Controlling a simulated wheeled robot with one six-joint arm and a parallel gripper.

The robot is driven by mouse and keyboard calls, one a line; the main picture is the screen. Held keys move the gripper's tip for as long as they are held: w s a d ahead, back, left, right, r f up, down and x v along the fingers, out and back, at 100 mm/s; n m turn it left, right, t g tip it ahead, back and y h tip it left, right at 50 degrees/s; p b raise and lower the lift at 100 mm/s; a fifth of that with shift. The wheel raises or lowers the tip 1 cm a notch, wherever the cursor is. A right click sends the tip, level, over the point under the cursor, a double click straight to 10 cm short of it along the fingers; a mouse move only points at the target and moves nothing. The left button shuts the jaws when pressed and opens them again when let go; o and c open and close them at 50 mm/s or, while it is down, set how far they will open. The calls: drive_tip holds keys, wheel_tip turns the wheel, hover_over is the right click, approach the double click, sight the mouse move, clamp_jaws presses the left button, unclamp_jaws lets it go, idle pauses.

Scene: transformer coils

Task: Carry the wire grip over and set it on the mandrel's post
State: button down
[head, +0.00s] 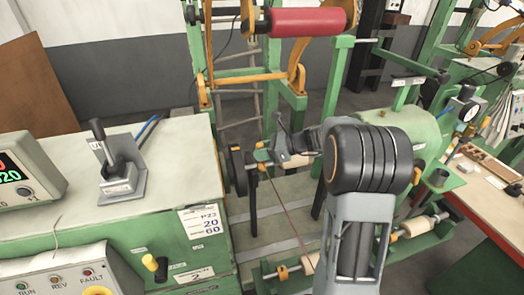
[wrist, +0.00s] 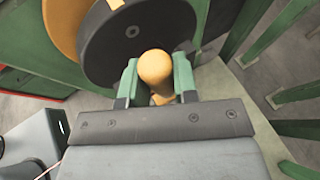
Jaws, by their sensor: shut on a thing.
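My gripper (wrist: 156,82) is shut on the wire grip (wrist: 155,66), a tan, round-ended knob held between the two green jaws in the wrist view. In the head view my gripper (head: 263,154) is beside a black disc (head: 237,172) at the winding machine, and the held grip is too small to make out. A thin red wire runs from near my gripper down to the right. The disc, likely part of the mandrel, fills the top of the wrist view (wrist: 112,48). I cannot clearly tell its post; contact between grip and disc is also unclear.
A green cabinet (head: 150,240) with a lever and controls stands on the left. A red roller (head: 308,21) is on the green frame behind. A tan cylinder (head: 297,161) lies right of my gripper. Green machinery and a bench (head: 492,215) are on the right.

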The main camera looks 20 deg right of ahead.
drive_tip(key=c, duration=0.8)
unclamp_jaws()
drive_tip(key=shift+d, duration=0.1)
drive_tip(key=b+v, duration=0.2)
drive_tip(key=v, duration=1.1)
drive_tip(key=shift+s+d+r, duration=0.15)
drive_tip(key=shift+s+d, duration=0.05)
drive_tip(key=shift+d, duration=0.05)
